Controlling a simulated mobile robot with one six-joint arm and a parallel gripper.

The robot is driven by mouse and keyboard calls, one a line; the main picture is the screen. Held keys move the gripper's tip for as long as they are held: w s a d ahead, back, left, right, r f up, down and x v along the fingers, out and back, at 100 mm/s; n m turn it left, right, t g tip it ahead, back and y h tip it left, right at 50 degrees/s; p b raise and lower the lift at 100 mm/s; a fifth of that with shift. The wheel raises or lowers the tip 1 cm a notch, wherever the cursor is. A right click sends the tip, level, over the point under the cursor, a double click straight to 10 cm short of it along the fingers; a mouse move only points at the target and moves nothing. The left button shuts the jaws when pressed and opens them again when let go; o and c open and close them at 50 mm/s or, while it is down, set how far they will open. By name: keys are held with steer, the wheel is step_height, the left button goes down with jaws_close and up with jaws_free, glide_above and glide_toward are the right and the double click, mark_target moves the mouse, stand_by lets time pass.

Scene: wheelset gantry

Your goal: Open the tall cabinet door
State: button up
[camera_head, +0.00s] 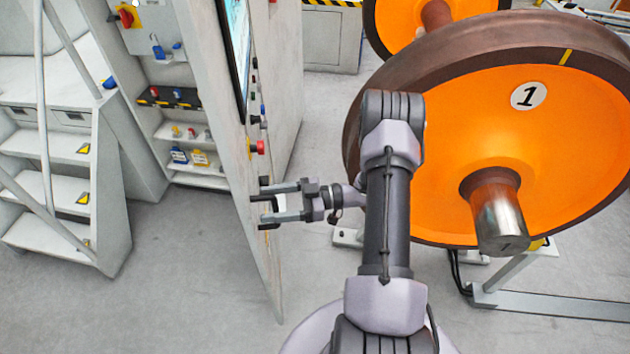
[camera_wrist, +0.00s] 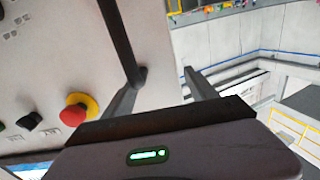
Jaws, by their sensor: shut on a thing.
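The tall cabinet door (camera_head: 238,170) is light grey and stands swung open, seen nearly edge-on in the head view. Its front, with a screen and buttons, faces right. My gripper (camera_head: 266,206) is at the door's front from the right, shut on the dark door handle (camera_wrist: 122,40). In the head view the fingers mostly hide the handle. The wrist view shows my gripper (camera_wrist: 165,85) close to the door face, beside a red emergency button (camera_wrist: 74,113). The open cabinet (camera_head: 160,75) shows shelves with small items and padlocks left of the door.
A large orange wheel (camera_head: 440,150) marked 1 stands close right of my arm, its axle end (camera_head: 497,218) sticking out. White steps (camera_head: 75,190) with a railing stand at the left. Grey floor (camera_head: 190,270) is clear between steps and door.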

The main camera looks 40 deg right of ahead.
steer(key=s+d+b, duration=0.1)
steer(key=d+b, duration=0.2)
steer(key=d, duration=1)
steer(key=shift+s+d+r, duration=0.2)
steer(key=shift+s, duration=0.15)
stand_by(0.4)
